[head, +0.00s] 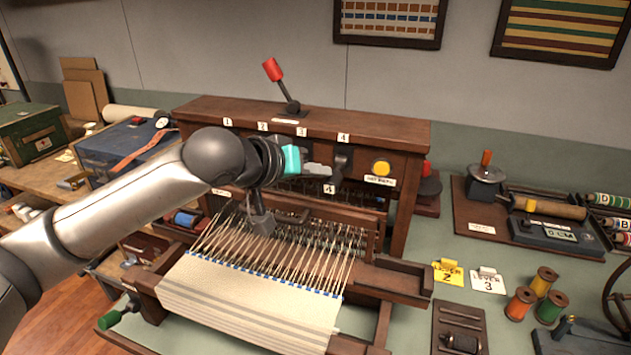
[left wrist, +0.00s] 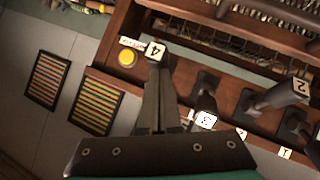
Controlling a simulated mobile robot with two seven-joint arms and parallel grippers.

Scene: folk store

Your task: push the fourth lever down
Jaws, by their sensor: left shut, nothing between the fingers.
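The wooden loom (head: 400,137) has a row of dark levers under plates numbered 1 to 4. The fourth lever (head: 342,160) is at the right of the row, and a tag with a 4 (head: 328,188) shows low near its end. My left gripper (head: 328,173) is shut and empty, with its grey fingers at the fourth lever. In the left wrist view the fingertips (left wrist: 158,76) are right by the 4 tag (left wrist: 156,51); contact cannot be told. The third lever's tag (left wrist: 206,120) and the second lever (left wrist: 270,98) lie to the right. My right gripper is not in view.
A red-knobbed lever (head: 273,72) stands on top of the loom. A yellow button (head: 382,168) sits right of the fourth lever. Stretched warp threads (head: 265,255) lie below my arm. Lever cards (head: 488,280) and thread spools (head: 520,303) are on the right bench.

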